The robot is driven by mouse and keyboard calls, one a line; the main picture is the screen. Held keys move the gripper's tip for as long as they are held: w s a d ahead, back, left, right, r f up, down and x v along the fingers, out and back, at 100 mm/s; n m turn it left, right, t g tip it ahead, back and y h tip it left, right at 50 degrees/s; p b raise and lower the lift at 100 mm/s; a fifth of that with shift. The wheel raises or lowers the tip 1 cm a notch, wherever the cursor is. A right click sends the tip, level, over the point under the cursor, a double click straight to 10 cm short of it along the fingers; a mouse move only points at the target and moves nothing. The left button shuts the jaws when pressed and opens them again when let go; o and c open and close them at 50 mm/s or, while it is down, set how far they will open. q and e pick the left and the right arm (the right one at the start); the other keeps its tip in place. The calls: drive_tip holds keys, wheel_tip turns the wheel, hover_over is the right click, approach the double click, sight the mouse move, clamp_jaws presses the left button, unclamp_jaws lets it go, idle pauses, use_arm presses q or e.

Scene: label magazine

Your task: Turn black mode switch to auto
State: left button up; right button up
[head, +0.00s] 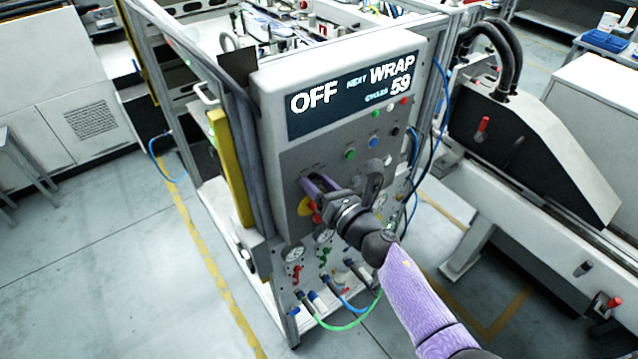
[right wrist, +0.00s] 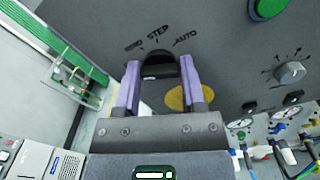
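The black mode switch (right wrist: 158,66) sits on the grey panel in the right wrist view, below an arc of labels. "STEP" is above it, "AUTO" is up and to its right, and the left label is hard to read. In the head view my right gripper (head: 317,186) reaches the control panel (head: 290,160) and covers the switch. My left gripper is out of view.
A yellow disc (right wrist: 178,98) lies just below the switch, close to the right-hand finger. A green button (right wrist: 268,6) and a grey knob (right wrist: 290,72) are to the right. Gauges and hoses hang below the panel.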

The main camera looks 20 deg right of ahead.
clamp_jaws()
